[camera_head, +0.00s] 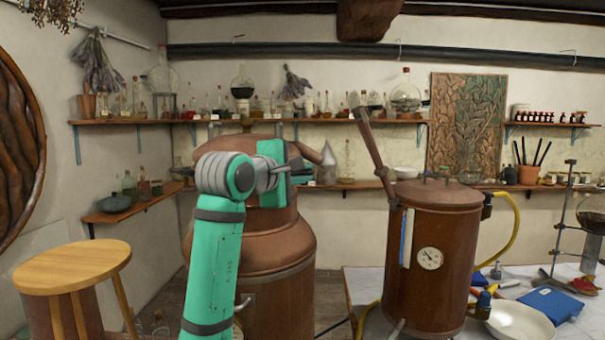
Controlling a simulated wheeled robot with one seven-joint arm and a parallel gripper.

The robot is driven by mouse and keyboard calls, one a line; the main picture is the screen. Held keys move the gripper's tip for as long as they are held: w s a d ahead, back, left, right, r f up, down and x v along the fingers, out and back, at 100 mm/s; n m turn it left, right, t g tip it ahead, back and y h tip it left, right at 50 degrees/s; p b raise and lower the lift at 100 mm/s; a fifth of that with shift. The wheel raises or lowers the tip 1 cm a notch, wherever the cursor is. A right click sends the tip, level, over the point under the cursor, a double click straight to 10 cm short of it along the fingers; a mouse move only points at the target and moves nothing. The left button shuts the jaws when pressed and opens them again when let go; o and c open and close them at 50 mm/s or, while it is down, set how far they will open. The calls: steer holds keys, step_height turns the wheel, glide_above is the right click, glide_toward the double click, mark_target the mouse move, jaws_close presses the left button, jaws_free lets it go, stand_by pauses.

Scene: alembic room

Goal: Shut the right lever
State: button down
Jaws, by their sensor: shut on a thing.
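The large copper still (285,250) stands left of centre, partly hidden behind my arm. My gripper (291,170) is at the right side of the still's upper part, at the height of its neck. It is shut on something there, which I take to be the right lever. The lever itself is hidden behind the teal hand and fingers, so its angle cannot be told. A copper spout (311,153) sticks out to the right just above and behind my gripper.
A smaller copper vessel (432,260) with a gauge and a raised pipe (371,142) stands on the table at right, beside a white bowl (519,325). A wooden stool (72,268) stands at left. Shelves with bottles line the back wall.

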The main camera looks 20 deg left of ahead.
steer(key=m+h, duration=0.1)
steer(key=h, duration=0.1)
steer(key=m+g+h, duration=0.1)
steer(key=m+h, duration=0.1)
steer(key=s+m+g+h, duration=0.1)
steer(key=shift+s+d+f+h, duration=0.1)
steer(key=shift+d+h, duration=0.2)
steer(key=shift+h, duration=0.1)
steer(key=shift+s+m+g+h, duration=0.2)
steer(key=shift+m+g+h, duration=0.35)
steer(key=shift+m+h, duration=0.1)
steer(key=shift+s+m+g+h, duration=0.15)
steer(key=shift+m+g+h, duration=0.4)
steer(key=shift+m+h, duration=0.1)
steer(key=shift+s, duration=0.1)
steer(key=c, duration=1.8)
jaws_free()
steer(key=shift+o, duration=0.2)
steer(key=shift+a, duration=0.1)
steer(key=v, duration=1)
steer(key=shift+s+a, duration=0.2)
steer(key=shift+a, duration=0.1)
steer(key=shift+c, duration=0.3)
